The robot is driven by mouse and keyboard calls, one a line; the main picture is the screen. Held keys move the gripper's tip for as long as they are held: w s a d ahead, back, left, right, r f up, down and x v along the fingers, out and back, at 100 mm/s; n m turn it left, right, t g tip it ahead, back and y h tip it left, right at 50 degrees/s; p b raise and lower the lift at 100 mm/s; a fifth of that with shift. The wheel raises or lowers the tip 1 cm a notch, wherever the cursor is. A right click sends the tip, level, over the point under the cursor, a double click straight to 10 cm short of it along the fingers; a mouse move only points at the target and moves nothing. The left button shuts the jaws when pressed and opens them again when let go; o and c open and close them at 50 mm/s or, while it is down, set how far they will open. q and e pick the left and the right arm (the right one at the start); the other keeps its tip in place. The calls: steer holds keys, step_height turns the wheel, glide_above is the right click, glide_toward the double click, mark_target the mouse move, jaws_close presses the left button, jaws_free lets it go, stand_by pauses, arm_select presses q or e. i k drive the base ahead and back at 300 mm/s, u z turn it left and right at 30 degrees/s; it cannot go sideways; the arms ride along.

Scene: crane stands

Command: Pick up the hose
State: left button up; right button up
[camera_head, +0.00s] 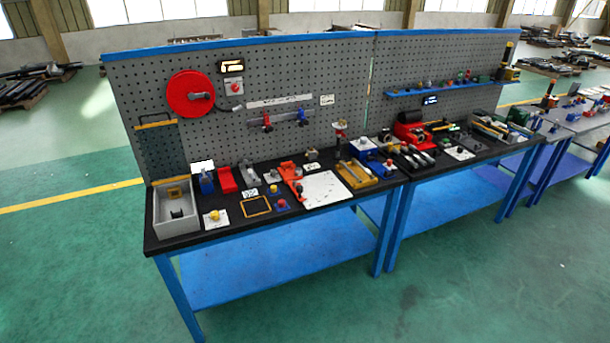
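A round red reel (180,92) hangs on the upper left of the grey pegboard. A short dark piece, which looks like a hose end (226,110), sticks out to the right of the reel. It is too small to tell its exact shape. No other hose can be made out. Neither of my grippers is in view.
Two black-topped workbenches with blue legs (391,240) stand before the pegboard (300,75). Tools and parts crowd them, with a grey bin (168,225) at the left end. More benches stand at the right. The green floor (450,290) in front is clear.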

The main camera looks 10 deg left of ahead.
mark_target(245, 162)
steer(key=z, duration=0.45)
steer(key=i, duration=1.15)
steer(key=u, duration=0.95)
steer(key=i, duration=0.4)
steer(key=u, duration=0.5)
